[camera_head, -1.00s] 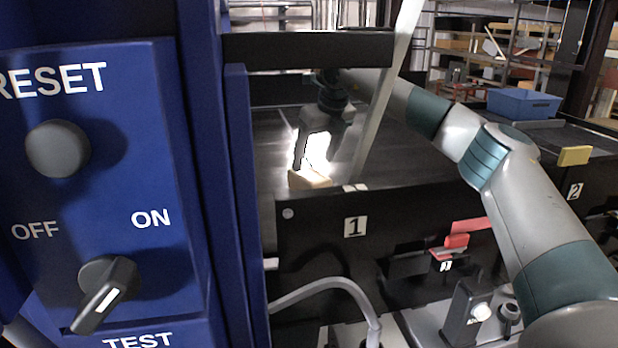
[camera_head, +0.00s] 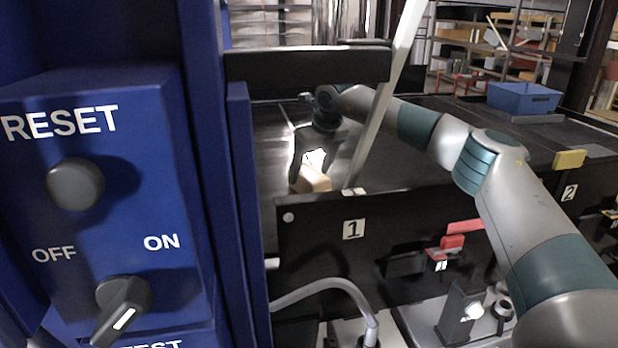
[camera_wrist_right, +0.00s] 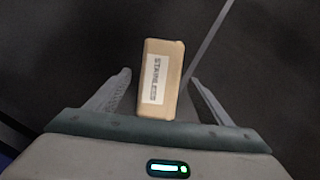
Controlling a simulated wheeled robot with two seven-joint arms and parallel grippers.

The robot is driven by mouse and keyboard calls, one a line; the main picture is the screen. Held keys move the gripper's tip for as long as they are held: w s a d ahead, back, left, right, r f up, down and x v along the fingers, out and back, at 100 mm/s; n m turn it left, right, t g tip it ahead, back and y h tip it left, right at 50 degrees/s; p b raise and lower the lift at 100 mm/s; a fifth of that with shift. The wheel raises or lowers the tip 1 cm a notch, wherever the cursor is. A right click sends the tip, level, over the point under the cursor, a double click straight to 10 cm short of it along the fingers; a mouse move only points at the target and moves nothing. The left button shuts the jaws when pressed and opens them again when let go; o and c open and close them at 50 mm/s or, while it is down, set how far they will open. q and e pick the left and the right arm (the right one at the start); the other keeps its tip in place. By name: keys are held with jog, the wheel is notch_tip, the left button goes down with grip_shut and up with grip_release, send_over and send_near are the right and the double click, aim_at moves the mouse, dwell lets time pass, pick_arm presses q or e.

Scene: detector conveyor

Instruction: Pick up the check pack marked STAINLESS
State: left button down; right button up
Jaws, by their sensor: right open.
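The check pack is a small tan box (camera_head: 318,178) on the dark belt behind the panel marked 1. In the right wrist view the pack (camera_wrist_right: 173,60) carries a white label reading STAINLESS, its last letters blurred. My right gripper (camera_head: 313,170) is open above and around the pack. In the wrist view the right gripper's fingers (camera_wrist_right: 160,80) stand on either side of the pack, with a gap on each side. The far end of the pack reaches past the fingertips. My left gripper is not in view.
A blue cabinet (camera_head: 130,85) with a RESET button and a knob fills the left. A black crossbar (camera_head: 305,68) and a slanted pale post (camera_head: 385,100) stand near my right arm. A blue bin (camera_head: 523,98) and a yellow block (camera_head: 569,159) sit at right.

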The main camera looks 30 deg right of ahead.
jog(key=shift+p+x, duration=0.5)
jog(key=shift+x, duration=0.6)
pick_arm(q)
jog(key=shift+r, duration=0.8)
pick_arm(e)
jog(key=shift+w+f, duration=0.1)
jog(key=shift+f, duration=0.05)
pick_arm(q)
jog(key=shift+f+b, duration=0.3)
jog(key=shift+b, duration=0.05)
pick_arm(e)
jog(key=shift+f, duration=0.25)
jog(key=shift+r, duration=0.1)
jog(key=c, duration=1.6)
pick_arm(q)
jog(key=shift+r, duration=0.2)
pick_arm(e)
jog(key=shift+r, duration=0.15)
